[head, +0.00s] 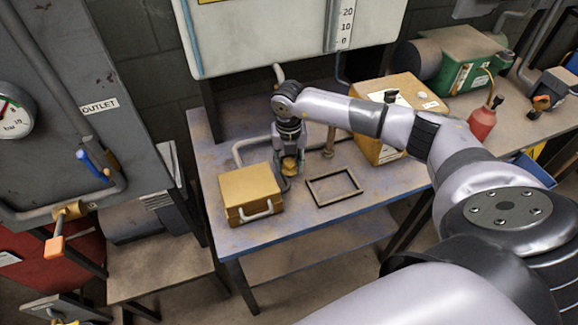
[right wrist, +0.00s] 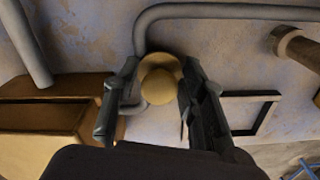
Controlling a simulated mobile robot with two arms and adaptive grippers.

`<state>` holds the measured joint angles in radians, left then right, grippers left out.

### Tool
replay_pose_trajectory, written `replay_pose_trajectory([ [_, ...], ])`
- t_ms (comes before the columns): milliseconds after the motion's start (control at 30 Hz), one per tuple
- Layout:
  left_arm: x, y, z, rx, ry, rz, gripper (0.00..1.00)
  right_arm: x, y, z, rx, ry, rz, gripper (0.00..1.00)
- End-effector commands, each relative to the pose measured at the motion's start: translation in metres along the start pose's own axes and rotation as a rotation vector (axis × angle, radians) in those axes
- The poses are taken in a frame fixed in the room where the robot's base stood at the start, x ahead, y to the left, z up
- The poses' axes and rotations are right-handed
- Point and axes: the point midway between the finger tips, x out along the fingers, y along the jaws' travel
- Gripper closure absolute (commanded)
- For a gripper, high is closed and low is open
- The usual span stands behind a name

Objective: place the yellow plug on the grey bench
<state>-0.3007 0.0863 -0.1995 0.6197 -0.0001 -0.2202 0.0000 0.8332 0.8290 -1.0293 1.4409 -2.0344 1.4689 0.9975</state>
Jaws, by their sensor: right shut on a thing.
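The yellow plug (head: 289,167) is between the fingers of my right gripper (head: 288,172), low over the back middle of the grey bench (head: 300,220). In the right wrist view the round plug (right wrist: 158,85) shows end-on between the two dark fingers (right wrist: 158,100), and my right gripper is shut on it. A grey pipe passes close beside the plug. I cannot tell whether the plug touches the bench or the pipe. My left gripper is not in view.
A yellow box (head: 251,193) with a handle stands left of the gripper. A dark square frame (head: 334,187) lies flat to its right, with a short upright post (head: 328,142) behind. A larger yellow box (head: 388,145) stands farther right. The bench's front strip is clear.

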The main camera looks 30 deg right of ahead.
Motion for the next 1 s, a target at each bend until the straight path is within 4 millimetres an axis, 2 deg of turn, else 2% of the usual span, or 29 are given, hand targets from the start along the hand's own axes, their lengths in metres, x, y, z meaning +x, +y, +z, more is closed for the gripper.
replay_pose_trajectory([
  [300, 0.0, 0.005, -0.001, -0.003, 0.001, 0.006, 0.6, 0.0, 0.0, 0.0, 0.0, 0.0, 0.0, 0.89],
  [633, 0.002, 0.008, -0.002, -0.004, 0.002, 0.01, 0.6, -0.007, 0.0, 0.001, 0.001, -0.001, 0.001, 0.9],
  [767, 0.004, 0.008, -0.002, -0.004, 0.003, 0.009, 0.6, -0.022, 0.0, 0.002, 0.001, -0.004, 0.002, 0.9],
  [1000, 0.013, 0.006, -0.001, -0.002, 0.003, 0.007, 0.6, -0.07, 0.001, 0.002, 0.0, -0.005, 0.004, 0.9],
])
